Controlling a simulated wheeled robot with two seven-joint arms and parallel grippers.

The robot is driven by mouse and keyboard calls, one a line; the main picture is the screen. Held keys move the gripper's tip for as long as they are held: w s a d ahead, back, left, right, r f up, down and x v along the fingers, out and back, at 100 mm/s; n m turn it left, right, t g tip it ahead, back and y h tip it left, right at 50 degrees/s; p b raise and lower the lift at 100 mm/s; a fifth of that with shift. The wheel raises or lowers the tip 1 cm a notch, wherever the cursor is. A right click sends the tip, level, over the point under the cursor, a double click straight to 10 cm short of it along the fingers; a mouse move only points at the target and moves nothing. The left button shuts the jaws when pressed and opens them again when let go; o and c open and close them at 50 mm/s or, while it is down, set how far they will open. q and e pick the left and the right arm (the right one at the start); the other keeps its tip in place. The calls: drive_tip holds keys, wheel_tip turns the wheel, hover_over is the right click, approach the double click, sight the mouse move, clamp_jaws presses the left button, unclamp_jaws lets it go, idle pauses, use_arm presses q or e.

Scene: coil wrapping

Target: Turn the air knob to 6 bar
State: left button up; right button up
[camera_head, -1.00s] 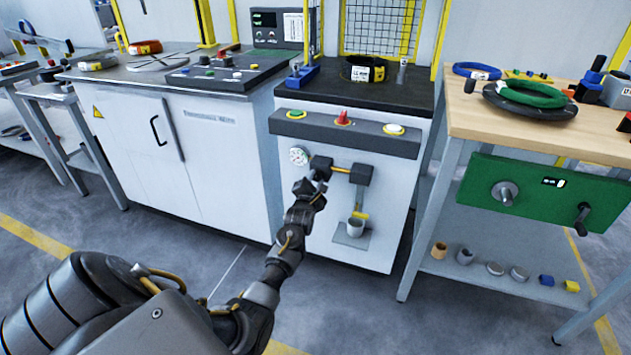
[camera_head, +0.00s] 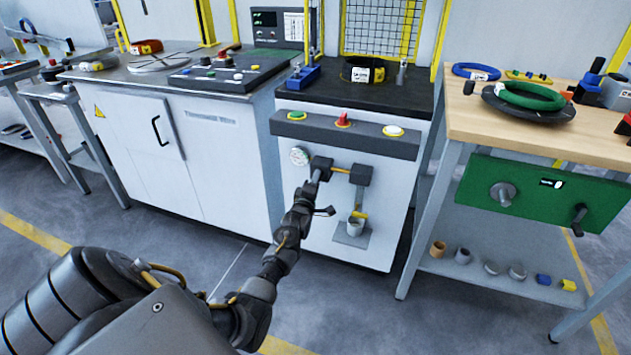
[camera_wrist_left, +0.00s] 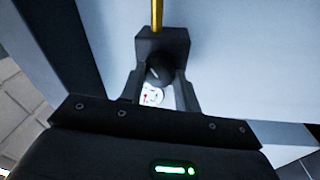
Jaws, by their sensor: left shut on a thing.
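The air knob (camera_wrist_left: 160,72) is a dark round knob below a black block, in the middle of the left wrist view. My left gripper (camera_wrist_left: 165,85) has a finger on each side of it and is shut on it. In the head view my left gripper (camera_head: 318,178) reaches the regulator block (camera_head: 321,166) on the white cabinet front, and the knob is hidden by it. A round white gauge (camera_head: 299,156) sits left of the block. Its reading is too small to tell. My right gripper is not in view.
A yellow pipe (camera_head: 341,170) joins the regulator to a second black block (camera_head: 361,175), with a cup (camera_head: 355,226) on a bracket below. A button panel (camera_head: 345,133) juts out above. The wooden table (camera_head: 460,118) stands to the right.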

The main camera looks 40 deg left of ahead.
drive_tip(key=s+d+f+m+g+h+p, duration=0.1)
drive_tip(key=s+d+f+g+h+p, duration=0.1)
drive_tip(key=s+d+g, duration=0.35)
use_arm(q)
drive_tip(key=shift+s+a+r+m+h+p, duration=0.1)
drive_tip(key=shift+m+h+p, duration=0.45)
drive_tip(key=shift+m, duration=3.85)
drive_tip(key=shift+w+m+h+p, duration=0.1)
drive_tip(key=shift+m+h+p, duration=0.45)
drive_tip(key=shift+m, duration=3.85)
drive_tip(key=shift+s+a+r+m+h+p, duration=0.1)
drive_tip(key=shift+m+h+p, duration=0.45)
drive_tip(key=shift+m, duration=3.85)
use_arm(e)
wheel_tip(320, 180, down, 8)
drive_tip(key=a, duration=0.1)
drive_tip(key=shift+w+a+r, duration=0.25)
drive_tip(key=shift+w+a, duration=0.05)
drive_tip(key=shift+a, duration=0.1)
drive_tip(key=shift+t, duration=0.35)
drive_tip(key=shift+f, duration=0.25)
use_arm(q)
drive_tip(key=o, duration=1)
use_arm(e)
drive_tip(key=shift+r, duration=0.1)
